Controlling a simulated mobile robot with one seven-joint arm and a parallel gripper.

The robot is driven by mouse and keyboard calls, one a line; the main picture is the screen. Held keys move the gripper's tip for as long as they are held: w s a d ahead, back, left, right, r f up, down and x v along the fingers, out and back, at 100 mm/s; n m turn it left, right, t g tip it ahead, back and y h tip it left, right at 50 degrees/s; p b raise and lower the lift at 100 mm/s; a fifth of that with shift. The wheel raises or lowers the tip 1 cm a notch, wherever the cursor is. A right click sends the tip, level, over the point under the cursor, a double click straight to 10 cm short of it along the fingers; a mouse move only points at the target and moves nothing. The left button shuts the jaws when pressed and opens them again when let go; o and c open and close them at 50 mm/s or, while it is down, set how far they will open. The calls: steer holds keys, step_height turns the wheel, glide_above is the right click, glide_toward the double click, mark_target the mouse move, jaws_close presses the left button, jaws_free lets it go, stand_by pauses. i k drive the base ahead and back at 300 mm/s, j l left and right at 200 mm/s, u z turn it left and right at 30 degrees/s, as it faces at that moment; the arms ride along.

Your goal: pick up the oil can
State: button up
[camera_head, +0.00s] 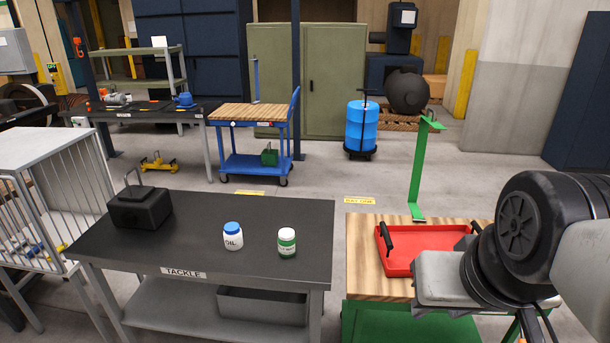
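A small white container with a blue lid and dark lettering that looks like "OIL" (233,237) stands upright on the dark top of the table labelled TACKLE (190,272). Nothing touches it. My arm shows large at the right edge, over the wooden-topped green bench and apart from both containers. My gripper's fingers do not show.
A black block with a handle (140,207) sits at the table's left. A red tray (425,262) and a green stand (419,170) are on the green bench (365,258). A wire cage (40,190) stands left. The tabletop around both containers is clear.

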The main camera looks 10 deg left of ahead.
mark_target(234, 242)
steer(key=i+j, duration=0.15)
steer(key=j, duration=0.25)
steer(key=i+j, duration=0.2)
steer(key=j, duration=0.15)
steer(key=i+j, duration=0.15)
steer(key=j, duration=0.25)
steer(key=i+j, duration=0.15)
steer(key=j, duration=0.2)
steer(key=i+j, duration=0.2)
steer(key=j, duration=0.2)
steer(key=i+j, duration=0.15)
steer(key=j, duration=0.2)
steer(key=i+j, duration=0.2)
steer(key=j, duration=0.2)
